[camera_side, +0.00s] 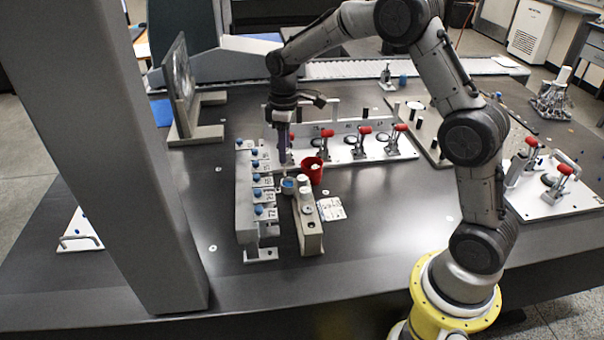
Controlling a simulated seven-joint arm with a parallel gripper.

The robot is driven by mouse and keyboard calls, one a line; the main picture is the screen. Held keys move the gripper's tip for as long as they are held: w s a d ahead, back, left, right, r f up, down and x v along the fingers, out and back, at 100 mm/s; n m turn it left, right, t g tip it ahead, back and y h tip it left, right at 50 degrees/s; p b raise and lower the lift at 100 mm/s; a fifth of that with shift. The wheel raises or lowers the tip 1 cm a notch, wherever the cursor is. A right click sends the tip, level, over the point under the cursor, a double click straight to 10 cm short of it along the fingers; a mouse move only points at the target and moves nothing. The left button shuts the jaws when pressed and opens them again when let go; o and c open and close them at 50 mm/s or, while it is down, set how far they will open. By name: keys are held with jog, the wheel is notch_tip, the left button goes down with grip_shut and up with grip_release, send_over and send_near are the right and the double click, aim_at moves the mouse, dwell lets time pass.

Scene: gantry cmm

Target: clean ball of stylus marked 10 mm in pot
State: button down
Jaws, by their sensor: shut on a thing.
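A grey stylus rack (245,215) stands left of centre, with several blue-topped styli (259,195) beside small white labels. The label marks are too small to read. My gripper (283,142) points down just behind the rack's right side and is shut on a slim thing that looks like a stylus; its lower end is hard to make out. A red pot (312,174) with something pale in its top stands to the right of and in front of my gripper. A small round grey cup (289,190) with blue inside is beside the rack.
A grey block fixture (309,229) and a white card (331,209) lie in front of the red pot. A light plate with several red-handled clamps (360,141) stretches behind it. A grey column (120,130) rises at left. The dark table is clear at front right.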

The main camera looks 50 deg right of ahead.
jog(key=w+d+f+m, duration=0.2)
jog(key=w+d, duration=0.4)
jog(key=w+d+f, duration=0.1)
jog(key=d+f, duration=0.3)
jog(key=f, duration=0.7)
jog(key=shift+w+d+m, duration=0.2)
jog(key=shift+w+m, duration=0.05)
jog(key=shift+m, duration=0.05)
jog(key=shift+f, duration=0.4)
dwell(1.2)
jog(key=n, duration=0.5)
jog(key=shift+s+n, duration=0.1)
jog(key=shift+n, duration=0.3)
jog(key=m, duration=0.6)
jog(key=shift+m, duration=0.4)
jog(key=m, duration=0.4)
jog(key=shift+m, duration=0.4)
